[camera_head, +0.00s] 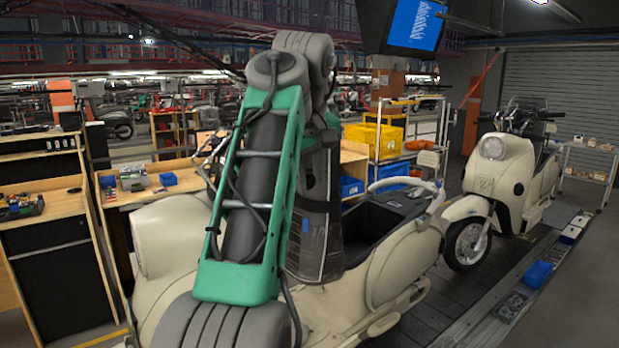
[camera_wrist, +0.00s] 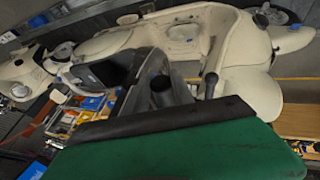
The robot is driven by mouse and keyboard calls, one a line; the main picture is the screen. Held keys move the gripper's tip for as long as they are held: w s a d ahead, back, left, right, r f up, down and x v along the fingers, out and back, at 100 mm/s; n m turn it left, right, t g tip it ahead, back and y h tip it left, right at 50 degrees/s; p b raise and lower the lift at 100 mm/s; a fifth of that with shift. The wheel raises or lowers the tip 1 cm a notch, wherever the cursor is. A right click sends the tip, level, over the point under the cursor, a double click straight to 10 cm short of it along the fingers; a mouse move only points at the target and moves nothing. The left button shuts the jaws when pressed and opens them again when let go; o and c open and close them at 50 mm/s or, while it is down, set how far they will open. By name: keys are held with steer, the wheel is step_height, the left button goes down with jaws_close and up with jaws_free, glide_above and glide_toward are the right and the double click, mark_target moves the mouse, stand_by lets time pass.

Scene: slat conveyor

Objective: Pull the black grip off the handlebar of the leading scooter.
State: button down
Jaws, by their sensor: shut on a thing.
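The leading scooter (camera_head: 410,255), cream with a dark open seat well, stands in front of me, its front partly hidden by my arm. It fills the top of the wrist view (camera_wrist: 235,35). My gripper (camera_wrist: 163,90) is in the middle of the wrist view, above the green wrist housing. It is shut on a dark rounded piece, which looks like the black grip (camera_wrist: 160,84); the fingers hide much of it. Whether it is still on the handlebar cannot be told. Another dark bar end (camera_wrist: 210,79) shows beside it. The head view hides my gripper behind the arm.
A second cream scooter (camera_head: 495,175) stands behind on the slat conveyor (camera_head: 460,285). Wooden workbenches (camera_head: 45,225) with parts stand on the left. Yellow bins (camera_head: 373,138) are on a rack behind. A blue bin (camera_head: 538,273) lies along the right edge of the line.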

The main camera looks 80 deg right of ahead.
steer(key=shift+s+a, duration=0.1)
steer(key=shift+s+a, duration=0.2)
stand_by(0.4)
steer(key=shift+s+a+b, duration=0.75)
steer(key=shift+s+a, duration=0.05)
steer(key=shift+a, duration=0.05)
stand_by(1.3)
steer(key=shift+s+a+r+b, duration=0.1)
steer(key=shift+s+a+b, duration=0.4)
steer(key=shift+s+a, duration=0.5)
steer(key=shift+s+a+b, duration=0.45)
steer(key=shift+s+a, duration=0.6)
